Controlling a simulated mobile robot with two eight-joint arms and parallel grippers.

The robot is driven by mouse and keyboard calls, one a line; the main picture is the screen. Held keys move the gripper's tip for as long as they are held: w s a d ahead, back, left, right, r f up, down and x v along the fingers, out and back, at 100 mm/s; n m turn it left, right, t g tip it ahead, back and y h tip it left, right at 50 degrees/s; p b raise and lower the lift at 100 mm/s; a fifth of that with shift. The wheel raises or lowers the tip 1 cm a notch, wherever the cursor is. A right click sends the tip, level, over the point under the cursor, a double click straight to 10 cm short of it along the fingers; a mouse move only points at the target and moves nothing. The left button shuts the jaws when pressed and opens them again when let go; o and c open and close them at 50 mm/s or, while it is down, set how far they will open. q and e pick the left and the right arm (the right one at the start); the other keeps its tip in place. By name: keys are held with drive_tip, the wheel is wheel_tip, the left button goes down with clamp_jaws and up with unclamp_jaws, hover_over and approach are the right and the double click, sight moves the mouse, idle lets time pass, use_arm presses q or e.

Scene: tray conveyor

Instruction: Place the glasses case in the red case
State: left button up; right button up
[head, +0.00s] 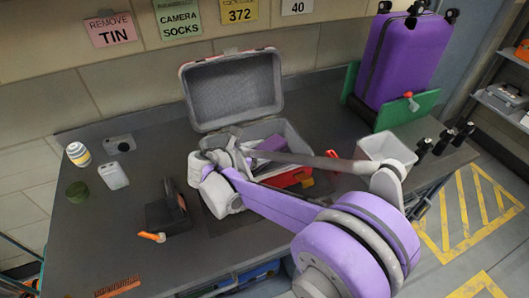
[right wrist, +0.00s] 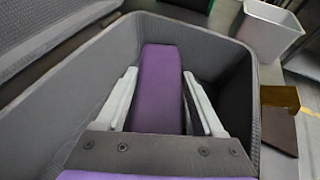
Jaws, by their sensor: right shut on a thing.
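The red case (head: 300,178) stands open on the dark table, its grey-lined lid (head: 236,90) raised at the back. My right gripper (head: 246,152) reaches down into its lower half. The purple glasses case (head: 271,143) is inside the red case's walls, partly hidden by my arm in the head view. In the right wrist view the glasses case (right wrist: 161,75) lies between the two grey fingers, which are shut on it. The grey lining (right wrist: 75,95) surrounds it. I cannot tell whether it touches the bottom. My left gripper is not in view.
A purple suitcase (head: 405,55) stands at the back right behind a green panel (head: 402,110). A white bin (head: 385,150) is right of the red case. A dark item (head: 168,210), a can (head: 77,154) and a white device (head: 113,175) lie to the left.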

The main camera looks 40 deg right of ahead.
drive_tip(key=shift+f, duration=0.45)
drive_tip(key=shift+f+b, duration=0.4)
drive_tip(key=shift+f, duration=0.15)
drive_tip(key=o, duration=1.4)
drive_tip(key=shift+f, duration=0.15)
drive_tip(key=shift+o, duration=0.2)
